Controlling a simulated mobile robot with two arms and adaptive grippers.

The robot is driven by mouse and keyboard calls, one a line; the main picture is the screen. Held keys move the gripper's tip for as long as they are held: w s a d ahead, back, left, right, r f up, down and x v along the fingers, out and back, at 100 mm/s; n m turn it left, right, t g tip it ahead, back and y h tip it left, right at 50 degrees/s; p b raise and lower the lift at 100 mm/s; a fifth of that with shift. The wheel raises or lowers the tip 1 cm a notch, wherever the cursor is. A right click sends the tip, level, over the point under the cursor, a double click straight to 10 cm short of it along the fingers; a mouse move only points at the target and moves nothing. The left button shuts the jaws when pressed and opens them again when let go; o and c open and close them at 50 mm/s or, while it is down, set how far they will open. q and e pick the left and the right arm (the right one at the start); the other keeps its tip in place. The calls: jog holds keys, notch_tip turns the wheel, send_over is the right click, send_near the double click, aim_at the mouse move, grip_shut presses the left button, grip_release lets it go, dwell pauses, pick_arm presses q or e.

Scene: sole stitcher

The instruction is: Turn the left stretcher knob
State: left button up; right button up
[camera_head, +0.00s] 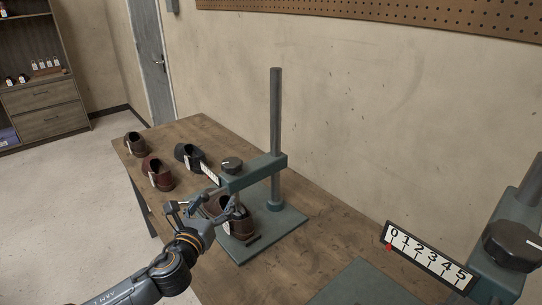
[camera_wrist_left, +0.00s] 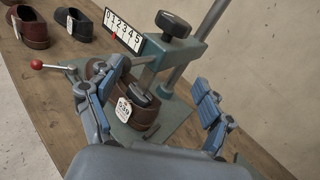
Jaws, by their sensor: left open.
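The left stretcher is a grey-green press with a post and an arm. Its black round knob (camera_head: 231,164) sits on top of the arm, and it also shows in the wrist view (camera_wrist_left: 173,23). A white 0-to-5 scale (camera_wrist_left: 123,31) with a red pointer near the low end is beside the knob. A brown shoe (camera_wrist_left: 132,108) with a white tag is under the arm. My left gripper (camera_head: 203,205) is open and empty, in front of and below the knob, apart from it. In the wrist view the fingers (camera_wrist_left: 140,85) frame the shoe. My right gripper is not in view.
Several shoes, including a dark red one (camera_head: 157,174), stand at the table's left end. A second stretcher with a black knob (camera_head: 513,244) and scale (camera_head: 427,258) is at right. A red-tipped lever (camera_wrist_left: 36,64) is left of the fingers. Bare table (camera_head: 318,236) lies between the stretchers.

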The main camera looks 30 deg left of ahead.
aim_at(232, 166)
pick_arm(q)
jog(key=shift+m+t, duration=0.4)
jog(key=shift+m, duration=0.4)
jog(key=r+x, duration=0.1)
jog(key=x, duration=0.3)
jog(key=p+x, duration=0.1)
jog(key=x, duration=0.4)
jog(key=r+x, duration=0.1)
jog(key=x, duration=0.3)
jog(key=shift+w+d+r+p, duration=0.1)
jog(key=shift+w+r+p, duration=0.2)
jog(key=shift+p, duration=0.1)
jog(key=shift+y, duration=0.3)
jog(key=c, duration=1.2)
